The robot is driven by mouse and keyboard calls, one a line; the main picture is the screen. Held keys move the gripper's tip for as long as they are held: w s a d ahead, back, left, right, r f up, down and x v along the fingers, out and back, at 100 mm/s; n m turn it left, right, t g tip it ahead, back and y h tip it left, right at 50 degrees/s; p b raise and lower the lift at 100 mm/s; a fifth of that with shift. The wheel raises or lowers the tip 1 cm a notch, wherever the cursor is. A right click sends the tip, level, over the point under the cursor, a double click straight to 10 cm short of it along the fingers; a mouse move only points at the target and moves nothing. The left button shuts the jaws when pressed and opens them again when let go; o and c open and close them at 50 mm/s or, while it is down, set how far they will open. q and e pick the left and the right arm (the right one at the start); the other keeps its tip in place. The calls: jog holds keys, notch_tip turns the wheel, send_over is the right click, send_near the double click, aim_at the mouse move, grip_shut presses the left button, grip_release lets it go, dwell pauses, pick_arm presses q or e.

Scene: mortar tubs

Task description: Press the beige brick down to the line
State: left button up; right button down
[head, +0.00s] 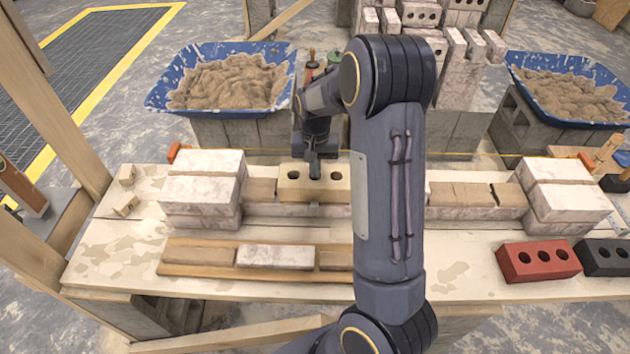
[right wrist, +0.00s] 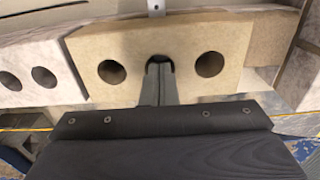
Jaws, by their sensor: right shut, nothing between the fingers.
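The beige brick (head: 288,195) lies in the brick row on the bench, left of my right arm in the head view. It also shows in the right wrist view (right wrist: 185,42), with two round holes clear and the middle one partly covered by my fingers. My right gripper (head: 314,176) is shut and empty, pointing down at the middle of the brick's top. Its fingertips (right wrist: 159,68) are at the middle hole; I cannot tell if they touch. The yellow line (head: 470,154) runs along behind the row. My left gripper is not in view.
White brick stacks (head: 201,190) and (head: 565,195) stand at both row ends. A board with bricks (head: 210,257) lies in front. A red brick (head: 538,262) and a dark brick (head: 607,257) lie at right. Blue mortar tubs (head: 160,98) and (head: 520,72) stand behind.

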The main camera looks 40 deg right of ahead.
jog(key=shift+s+f, duration=0.15)
jog(key=shift+f, duration=0.15)
dwell(0.4)
jog(key=shift+r, duration=0.1)
jog(key=shift+r+p, duration=2.05)
jog(key=shift+r, duration=0.5)
